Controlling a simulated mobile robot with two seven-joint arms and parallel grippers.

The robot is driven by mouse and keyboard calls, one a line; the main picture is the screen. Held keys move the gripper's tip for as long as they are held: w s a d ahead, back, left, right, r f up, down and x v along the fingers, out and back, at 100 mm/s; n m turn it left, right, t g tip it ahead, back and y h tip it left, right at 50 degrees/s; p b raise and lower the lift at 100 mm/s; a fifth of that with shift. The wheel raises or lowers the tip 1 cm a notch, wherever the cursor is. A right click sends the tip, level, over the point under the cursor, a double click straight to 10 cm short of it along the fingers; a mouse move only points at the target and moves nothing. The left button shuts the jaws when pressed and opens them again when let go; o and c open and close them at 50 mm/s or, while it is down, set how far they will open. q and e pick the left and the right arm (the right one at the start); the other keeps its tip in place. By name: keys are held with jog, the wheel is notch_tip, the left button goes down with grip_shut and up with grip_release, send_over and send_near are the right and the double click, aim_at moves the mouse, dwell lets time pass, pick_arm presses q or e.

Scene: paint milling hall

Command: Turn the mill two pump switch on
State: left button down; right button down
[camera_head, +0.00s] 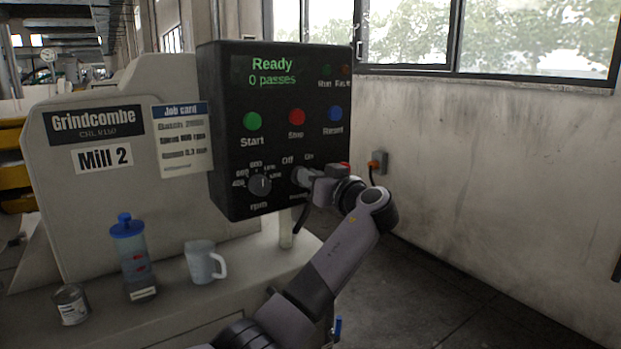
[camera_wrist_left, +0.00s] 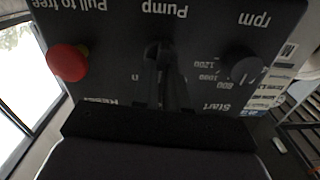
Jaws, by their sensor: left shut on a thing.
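The black control panel (camera_head: 225,130) on the machine labelled Mill 2 carries the pump switch, with Off and On printed above it. My left gripper (camera_head: 302,178) reaches the panel's lower right and is shut on the pump switch. In the left wrist view the dark switch (camera_wrist_left: 163,62) sits under the upside-down word Pump, between my dark fingers. The fingers cover most of the switch, so I cannot tell which way it points. The display (camera_head: 272,72) reads Ready, 0 passes. My right gripper is not in view.
The rpm dial (camera_head: 259,185) is left of the switch, and a red mushroom button (camera_wrist_left: 67,62) is close on its other side. Start (camera_head: 252,121), Stop (camera_head: 297,116) and Reset (camera_head: 335,114) buttons are above. A bottle (camera_head: 131,250), jug (camera_head: 203,262) and can (camera_head: 71,304) stand on the ledge.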

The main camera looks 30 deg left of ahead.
pick_arm(q)
jog(key=m+p, duration=0.1)
jog(key=m, duration=0.3)
jog(key=shift+w+d+f+m, duration=0.1)
jog(key=shift+m, duration=0.2)
dwell(0.5)
jog(key=c, duration=1.2)
grip_release()
jog(key=shift+o, duration=0.2)
